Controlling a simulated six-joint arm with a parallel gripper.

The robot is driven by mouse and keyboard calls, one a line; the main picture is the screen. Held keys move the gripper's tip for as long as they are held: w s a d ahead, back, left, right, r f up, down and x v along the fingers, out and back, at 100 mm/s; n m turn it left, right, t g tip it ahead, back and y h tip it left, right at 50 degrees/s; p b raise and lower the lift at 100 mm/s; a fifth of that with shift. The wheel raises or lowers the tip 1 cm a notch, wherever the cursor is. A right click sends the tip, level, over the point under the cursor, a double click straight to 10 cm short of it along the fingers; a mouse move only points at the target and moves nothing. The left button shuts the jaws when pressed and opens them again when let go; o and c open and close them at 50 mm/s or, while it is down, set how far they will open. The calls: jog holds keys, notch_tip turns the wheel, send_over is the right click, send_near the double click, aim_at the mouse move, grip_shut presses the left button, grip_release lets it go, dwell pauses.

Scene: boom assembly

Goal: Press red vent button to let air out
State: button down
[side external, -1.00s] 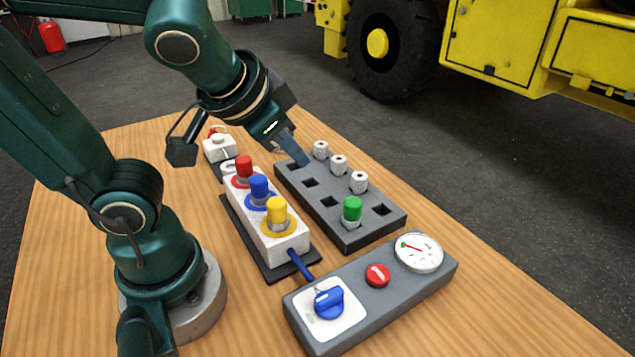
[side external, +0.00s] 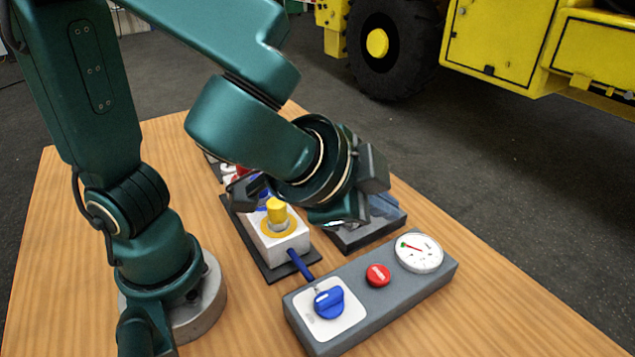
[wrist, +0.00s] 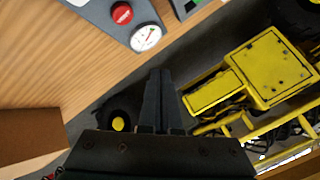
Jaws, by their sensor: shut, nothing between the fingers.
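The red vent button (side external: 378,275) is a round red cap on the grey control panel (side external: 385,305), between the blue valve knob (side external: 329,303) and the white pressure gauge (side external: 418,253). In the wrist view the red button (wrist: 122,13) and the gauge (wrist: 146,38) show at the top, left of my fingers. My gripper (wrist: 160,75) is shut and empty, its dark fingers side by side. In the side view my gripper (side external: 385,208) hangs above the grey socket block, behind and apart from the panel. My wrist hides part of that block.
The white block with the yellow fitting (side external: 277,212) stands on a dark base left of my wrist, joined to the panel by a blue hose (side external: 302,266). The grey socket block (side external: 370,238) is mostly covered. The wooden table (side external: 480,310) is clear right of the panel.

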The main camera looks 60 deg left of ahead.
aim_at(370, 276)
jog(key=shift+f, duration=4.45)
jog(key=shift+f, duration=0.1)
jog(key=shift+f, duration=0.3)
jog(key=shift+f, duration=0.5)
jog(key=shift+r, duration=0.95)
